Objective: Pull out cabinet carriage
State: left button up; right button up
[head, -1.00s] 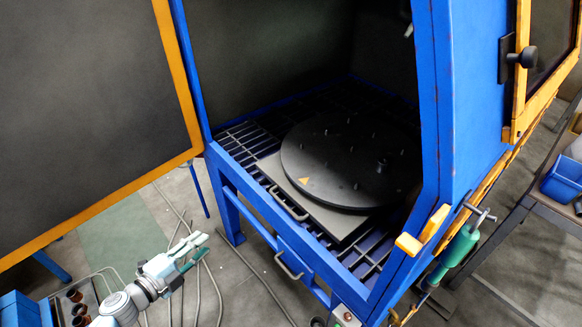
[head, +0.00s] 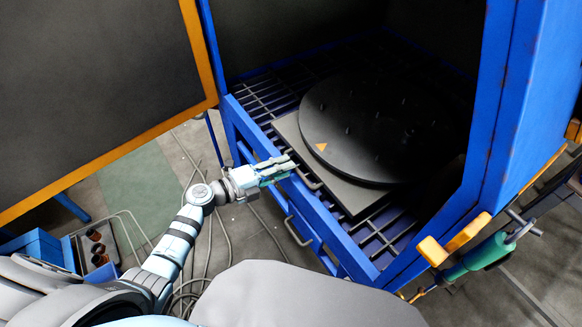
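The cabinet carriage is a grey plate (head: 350,192) with a black round turntable (head: 365,130) on it, sitting on the grated floor inside the blue cabinet. Its front handle (head: 311,181) is a small bar at the plate's near left edge, partly hidden by my gripper. My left gripper (head: 292,167) reaches in from the left over the cabinet's front rail, its fingertips close to the handle. Its fingers look apart, with nothing seen between them. I cannot tell whether they touch the handle. My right gripper is not in view.
The cabinet door (head: 95,90) stands open at the left. A lower handle (head: 297,231) is on the blue front below the carriage. A green tool (head: 485,257) and a yellow bracket (head: 452,240) are at the right. Hoses lie on the floor.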

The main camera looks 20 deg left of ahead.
pick_arm(q)
jog(key=shift+x, duration=1.2)
grip_shut()
